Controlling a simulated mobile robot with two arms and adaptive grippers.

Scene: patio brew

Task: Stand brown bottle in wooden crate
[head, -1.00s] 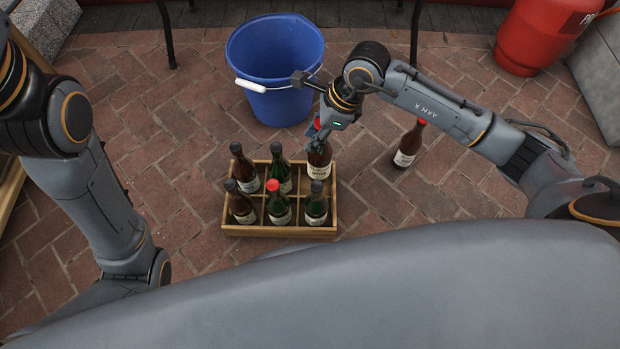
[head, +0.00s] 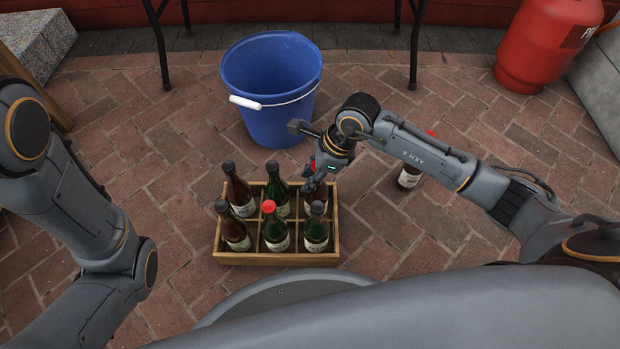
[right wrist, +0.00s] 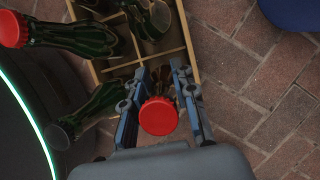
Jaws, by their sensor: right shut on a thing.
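The wooden crate (head: 276,257) stands on the brick paving in the head view, with bottles in its compartments. My right gripper (head: 314,186) is over the crate's back right compartment, shut on a brown bottle (head: 313,205). The bottle looks roughly upright with its lower part inside that compartment; its base is hidden. In the right wrist view its red cap (right wrist: 158,116) shows between the two fingers. Another brown bottle (head: 409,177) with a red cap stands on the paving right of the crate, partly behind my right arm. My left gripper is out of view; only left arm links show.
Brown and green bottles fill other compartments, one green bottle (head: 274,232) with a red cap at front middle. A blue bucket (head: 270,115) stands just behind the crate. A red gas cylinder (head: 540,45) is at the back right. Paving left of the crate is clear.

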